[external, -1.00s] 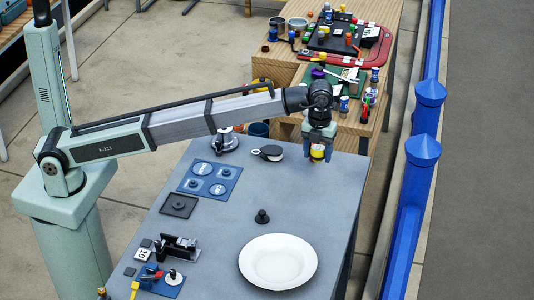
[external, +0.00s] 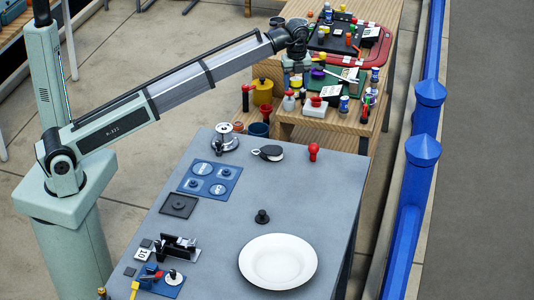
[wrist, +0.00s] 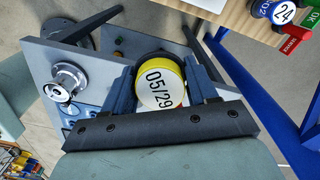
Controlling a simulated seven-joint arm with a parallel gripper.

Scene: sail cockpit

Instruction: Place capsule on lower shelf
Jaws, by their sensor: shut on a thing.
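My gripper (external: 297,70) is shut on a round yellow capsule (external: 296,83) near the left side of the wooden stepped shelf in the external view. In the wrist view the capsule (wrist: 176,78) sits between the two blue fingers, its white face marked 05/29. It appears held in the air, with other items behind and below it. The wooden shelf has a lower level (external: 243,118) at the left, holding pots and cups, and a higher level (external: 345,123) crowded with small items. Whether the capsule touches anything is unclear.
A yellow pot (external: 263,92), a red funnel-like item (external: 265,112) and a blue cup (external: 259,129) crowd the lower left level. A white box with a red top (external: 314,107) stands near the front edge.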

